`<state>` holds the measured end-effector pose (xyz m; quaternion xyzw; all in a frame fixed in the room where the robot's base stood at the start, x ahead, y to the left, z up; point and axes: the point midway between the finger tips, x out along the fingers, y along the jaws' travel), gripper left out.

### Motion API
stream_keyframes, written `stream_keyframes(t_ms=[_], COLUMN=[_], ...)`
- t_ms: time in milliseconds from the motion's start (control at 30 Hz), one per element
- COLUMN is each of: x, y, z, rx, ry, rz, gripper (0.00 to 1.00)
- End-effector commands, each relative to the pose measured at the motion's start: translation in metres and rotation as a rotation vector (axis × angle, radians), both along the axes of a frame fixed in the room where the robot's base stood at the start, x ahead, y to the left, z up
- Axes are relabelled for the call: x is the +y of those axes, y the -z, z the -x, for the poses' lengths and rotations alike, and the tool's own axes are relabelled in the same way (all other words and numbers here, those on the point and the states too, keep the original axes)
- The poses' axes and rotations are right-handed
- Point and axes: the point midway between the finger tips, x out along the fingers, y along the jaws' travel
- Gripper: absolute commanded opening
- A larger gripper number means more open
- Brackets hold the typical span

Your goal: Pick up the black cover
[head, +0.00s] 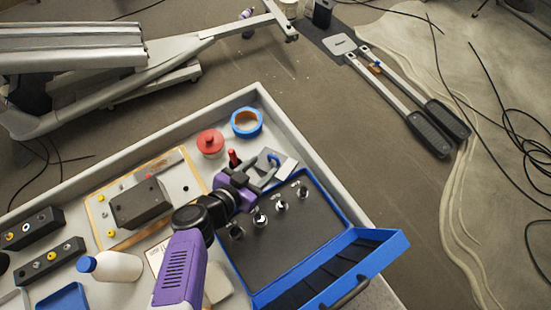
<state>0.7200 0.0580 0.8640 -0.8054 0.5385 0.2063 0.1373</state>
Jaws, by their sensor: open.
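A black boxy piece (140,205), which looks like the black cover, lies on a light board with a tan edge at the left middle of the table. Small yellow and red knobs sit on the board around it. My gripper (275,165) is to the right of the black piece and well apart from it, over the far edge of the blue case. The gripper is open, with nothing clearly between its fingers. My purple arm hides part of the table between the board and the case.
A blue case with black lining (300,245) holds several small round fittings. Two dark bars (50,262) lie left. The table has a raised rim (180,127).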

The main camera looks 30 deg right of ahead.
Motion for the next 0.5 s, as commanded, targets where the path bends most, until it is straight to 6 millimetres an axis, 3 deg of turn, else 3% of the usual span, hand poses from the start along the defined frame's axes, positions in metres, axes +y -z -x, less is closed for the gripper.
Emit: stream_keyframes(t_ms=[300,500], x=[-0.033,-0.038], y=[0.021,0.027], z=[-0.012,-0.014], rx=[-0.001,-0.002], ry=[0.0,-0.001], rz=[0.002,-0.001], gripper=[0.47,0.47])
